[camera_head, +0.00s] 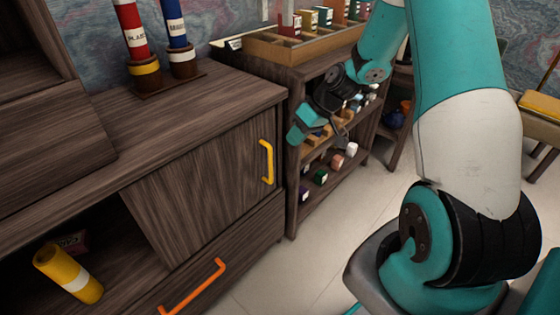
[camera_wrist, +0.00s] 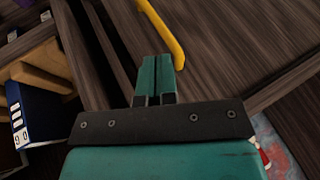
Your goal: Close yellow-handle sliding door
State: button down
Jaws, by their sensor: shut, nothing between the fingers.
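The sliding door (camera_head: 200,195) is a dark wood panel at the right part of the cabinet, with the compartment left of it open. Its yellow handle (camera_head: 267,162) is a vertical bar near the door's right edge. The handle also shows in the wrist view (camera_wrist: 165,32), just beyond the fingertips. My teal gripper (camera_head: 300,134) is right of the handle and a little above it in the head view. In the wrist view my gripper (camera_wrist: 158,65) has its fingers together and empty, close to the handle. I cannot tell whether they touch it.
A yellow can (camera_head: 70,274) lies in the open compartment. An orange drawer handle (camera_head: 193,288) sits below the door. Red (camera_head: 130,28) and blue (camera_head: 174,24) containers stand on the cabinet. A shelf (camera_head: 295,190) with small boxes stands behind my gripper. Floor is clear below the arm.

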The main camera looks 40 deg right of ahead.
jog(key=d+f+m+t, duration=0.1)
jog(key=d+f, duration=0.3)
jog(key=d, duration=0.2)
jog(key=w+a+f+b, duration=0.2)
jog(key=w+a+f, duration=0.1)
jog(key=a+f, duration=0.5)
jog(key=shift+a+f, duration=0.15)
jog(key=shift+a, duration=0.1)
jog(key=shift+w, duration=0.1)
